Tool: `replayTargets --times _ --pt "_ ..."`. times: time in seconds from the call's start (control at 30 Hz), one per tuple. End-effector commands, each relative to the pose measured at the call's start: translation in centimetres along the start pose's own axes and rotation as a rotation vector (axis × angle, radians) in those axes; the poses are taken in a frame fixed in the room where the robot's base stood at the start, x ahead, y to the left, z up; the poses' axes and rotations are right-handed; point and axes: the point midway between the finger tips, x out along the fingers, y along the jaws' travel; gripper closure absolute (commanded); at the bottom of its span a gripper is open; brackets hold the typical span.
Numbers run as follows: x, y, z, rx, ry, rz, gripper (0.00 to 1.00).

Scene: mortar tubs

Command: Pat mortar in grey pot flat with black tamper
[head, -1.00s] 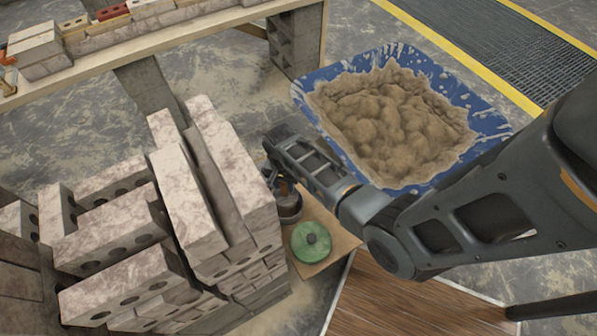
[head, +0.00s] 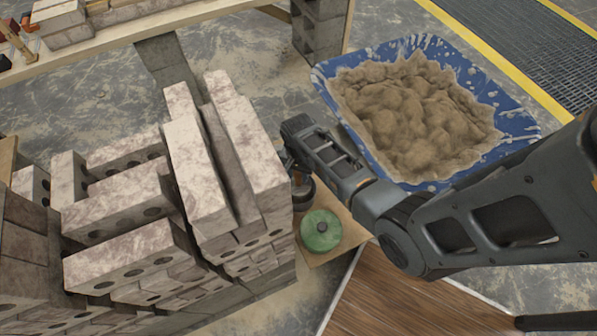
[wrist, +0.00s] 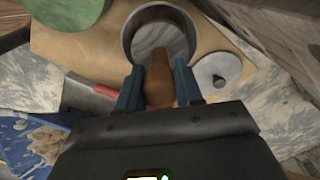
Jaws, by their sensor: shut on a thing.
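The grey pot (wrist: 133,40) stands on a tan board, seen from above in the wrist view, with a grey surface inside. In the head view the pot (head: 304,196) is partly hidden behind my arm. My gripper (wrist: 160,90) is shut on the brown handle of a tool, likely the tamper (wrist: 160,72). The handle's far end points over the pot's opening. The tool's head is not clearly visible, so I cannot tell its colour or whether it touches the mortar.
A green round item (head: 320,231) and a grey knobbed lid (wrist: 218,74) flank the pot. A red-handled tool (wrist: 92,88) lies close by. Stacked bricks (head: 150,210) rise left of the pot; a blue tub (head: 517,120) of mortar stands behind my arm.

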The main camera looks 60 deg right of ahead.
Motion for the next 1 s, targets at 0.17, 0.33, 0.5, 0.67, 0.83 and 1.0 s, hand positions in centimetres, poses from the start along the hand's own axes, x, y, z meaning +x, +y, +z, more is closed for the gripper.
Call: replayTargets --times 0.17,0.33,0.5,0.67,0.83,1.0 --pt "0.6 0.0 0.0 0.000 0.000 0.000 0.93" --pt "1.5 0.0 0.0 0.000 0.000 0.000 0.93" --pt "2.3 0.0 0.0 0.000 0.000 0.000 0.93" --pt "3.1 0.0 0.0 0.000 0.000 0.000 0.93" --pt "3.9 0.0 0.0 0.000 0.000 0.000 0.93" --pt "4.8 0.0 0.0 0.000 0.000 0.000 0.93"
